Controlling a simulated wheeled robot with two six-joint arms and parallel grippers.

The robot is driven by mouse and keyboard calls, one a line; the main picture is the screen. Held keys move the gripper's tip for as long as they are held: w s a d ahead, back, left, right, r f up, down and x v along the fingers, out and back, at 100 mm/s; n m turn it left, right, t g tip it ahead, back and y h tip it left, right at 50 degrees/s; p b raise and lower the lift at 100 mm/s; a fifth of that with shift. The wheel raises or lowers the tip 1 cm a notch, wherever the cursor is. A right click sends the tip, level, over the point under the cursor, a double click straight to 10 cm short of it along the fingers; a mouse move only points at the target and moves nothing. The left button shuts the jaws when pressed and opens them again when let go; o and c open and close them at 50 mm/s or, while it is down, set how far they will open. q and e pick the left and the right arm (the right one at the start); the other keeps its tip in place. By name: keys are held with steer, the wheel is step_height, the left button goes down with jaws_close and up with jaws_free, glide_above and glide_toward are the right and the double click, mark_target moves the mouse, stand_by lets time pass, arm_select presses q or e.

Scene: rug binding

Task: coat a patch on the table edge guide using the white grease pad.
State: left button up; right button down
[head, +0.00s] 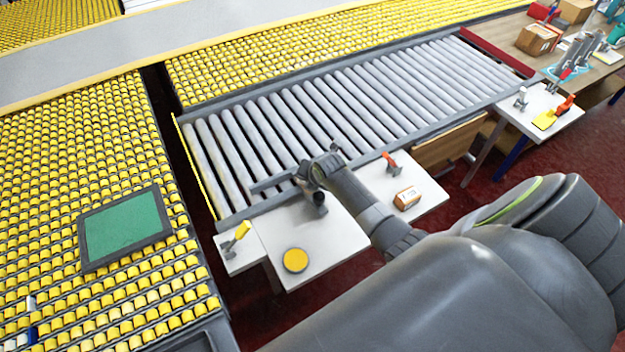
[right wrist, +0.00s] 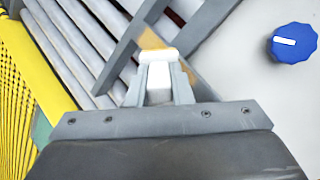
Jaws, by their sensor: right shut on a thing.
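My right gripper (head: 318,172) is over the near edge of the roller table in the head view. In the right wrist view its fingers (right wrist: 158,85) are shut on the white grease pad (right wrist: 160,74), whose tip points away from me. The grey table edge guide (right wrist: 195,60) lies just beyond the pad, with a tan-orange patch (right wrist: 151,40) on it. The pad's tip overlaps the patch's near edge in the picture; I cannot tell whether it touches. In the head view the pad is hidden by my gripper. My left gripper is not in view.
Grey rollers (head: 340,105) fill the table behind the guide. A blue knob (right wrist: 293,43) is right of my gripper in the wrist view. The white side tables hold a yellow disc (head: 295,260), a small brown box (head: 407,198) and a red-handled clamp (head: 390,161).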

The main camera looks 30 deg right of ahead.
steer(key=shift+w+f, duration=0.15)
steer(key=shift+w, duration=0.5)
steer(key=shift+w+r+b, duration=0.2)
steer(key=shift+w+b, duration=0.1)
steer(key=shift+w, duration=0.05)
steer(key=shift+w+b, duration=0.45)
steer(key=shift+w+d+b, duration=0.15)
steer(key=shift+w+b, duration=0.6)
steer(key=shift+w, duration=0.55)
steer(key=shift+r, duration=0.1)
steer(key=shift+s+r, duration=0.1)
step_height(320, 180, up, 6)
steer(key=p, duration=0.5)
steer(key=shift+p, duration=0.35)
